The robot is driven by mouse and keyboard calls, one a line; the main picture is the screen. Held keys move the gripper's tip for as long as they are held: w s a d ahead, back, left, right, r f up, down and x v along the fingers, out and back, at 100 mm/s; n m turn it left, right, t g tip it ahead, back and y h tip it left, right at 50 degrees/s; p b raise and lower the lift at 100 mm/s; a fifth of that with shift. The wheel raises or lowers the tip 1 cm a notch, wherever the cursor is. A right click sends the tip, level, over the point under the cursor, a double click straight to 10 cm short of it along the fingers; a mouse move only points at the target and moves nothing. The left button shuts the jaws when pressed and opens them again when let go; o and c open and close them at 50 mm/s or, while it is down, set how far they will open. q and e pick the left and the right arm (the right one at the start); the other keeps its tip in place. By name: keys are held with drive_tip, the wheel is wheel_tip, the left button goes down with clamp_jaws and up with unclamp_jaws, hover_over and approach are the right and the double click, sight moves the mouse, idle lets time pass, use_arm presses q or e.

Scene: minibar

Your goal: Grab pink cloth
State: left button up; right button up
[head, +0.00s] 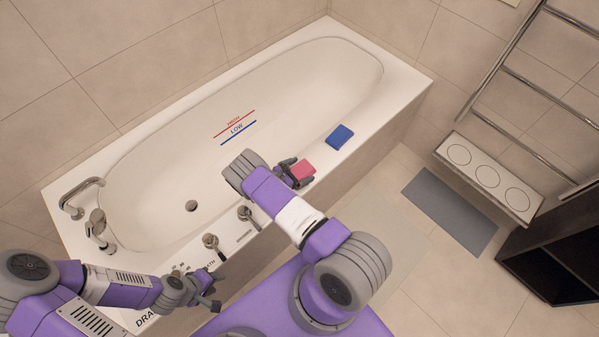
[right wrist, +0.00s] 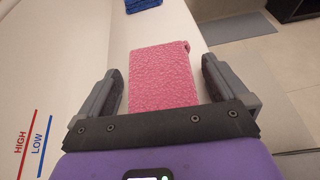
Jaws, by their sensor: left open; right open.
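The pink cloth (head: 303,170) is a small folded block on the front rim of the bathtub. In the right wrist view the pink cloth (right wrist: 163,76) lies between the two fingers of my right gripper (right wrist: 165,90). The fingers are spread with a gap on each side of the cloth. In the head view my right gripper (head: 292,172) is at the cloth and partly hidden by its own arm. My left gripper (head: 212,290) is open and empty at the lower left, by the near corner of the tub.
A blue cloth (head: 339,136) lies on the tub rim (head: 385,120) beyond the pink one. It also shows in the right wrist view (right wrist: 143,4). Taps (head: 211,241) stand on the near rim. A grey mat (head: 450,212) and a white bench (head: 487,176) are at the right.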

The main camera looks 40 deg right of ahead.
drive_tip(key=c, duration=1)
drive_tip(key=shift+r, duration=0.1)
